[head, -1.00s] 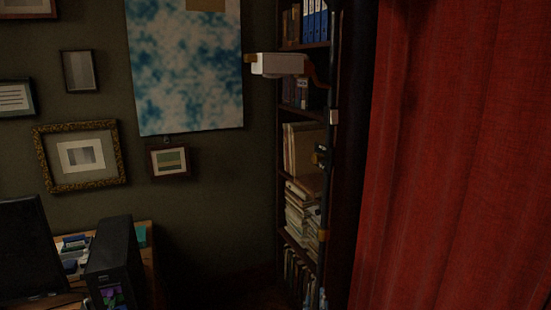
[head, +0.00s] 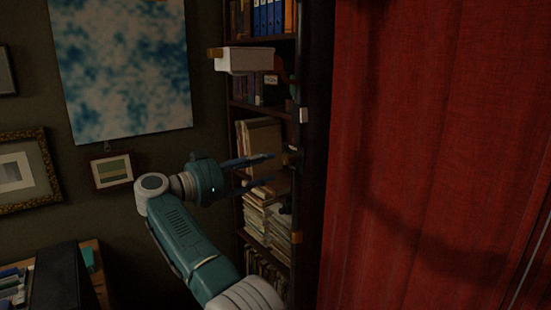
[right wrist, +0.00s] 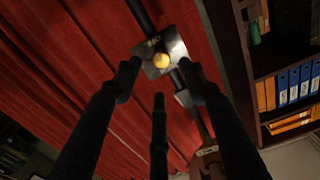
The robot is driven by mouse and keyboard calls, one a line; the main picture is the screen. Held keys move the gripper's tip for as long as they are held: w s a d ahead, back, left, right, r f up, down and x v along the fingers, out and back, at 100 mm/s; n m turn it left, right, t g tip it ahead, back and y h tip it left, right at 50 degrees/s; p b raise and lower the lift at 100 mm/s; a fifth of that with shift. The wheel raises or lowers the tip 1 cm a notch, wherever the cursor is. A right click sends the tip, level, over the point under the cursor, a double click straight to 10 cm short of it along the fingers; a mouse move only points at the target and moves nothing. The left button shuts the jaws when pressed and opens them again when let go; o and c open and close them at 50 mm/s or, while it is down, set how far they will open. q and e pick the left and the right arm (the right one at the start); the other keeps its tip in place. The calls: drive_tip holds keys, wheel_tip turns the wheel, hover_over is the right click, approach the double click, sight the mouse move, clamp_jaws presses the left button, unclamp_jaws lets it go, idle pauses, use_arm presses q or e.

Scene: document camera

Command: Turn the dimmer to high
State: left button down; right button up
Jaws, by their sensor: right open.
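The dimmer shows in the right wrist view as a round brass knob (right wrist: 161,60) on a metal plate (right wrist: 176,48) with small lettering I cannot read in full. The plate sits on a dark pole (right wrist: 141,14). In the head view the pole (head: 303,75) stands before the bookshelf, and the dimmer is a small dark fitting (head: 292,157) on it. My right gripper (head: 271,169) is open and empty, its fingers pointing at the dimmer from the left. In the wrist view its fingertips (right wrist: 160,84) spread just short of the knob, apparently not touching. My left gripper is out of view.
A white box-shaped camera head (head: 245,60) juts left from the pole above my gripper. A bookshelf (head: 237,115) with binders and papers stands behind. A red curtain (head: 430,150) fills the right. A desk with a dark case (head: 60,280) is at lower left.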

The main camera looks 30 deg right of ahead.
sight(284, 160)
drive_tip(key=d, duration=0.2)
drive_tip(key=d+p, duration=0.1)
drive_tip(key=d, duration=0.3)
drive_tip(key=shift+w+d+p, duration=0.15)
drive_tip(key=shift+w+p, duration=0.15)
drive_tip(key=shift+p, duration=0.1)
drive_tip(key=shift+c, duration=0.3)
clamp_jaws()
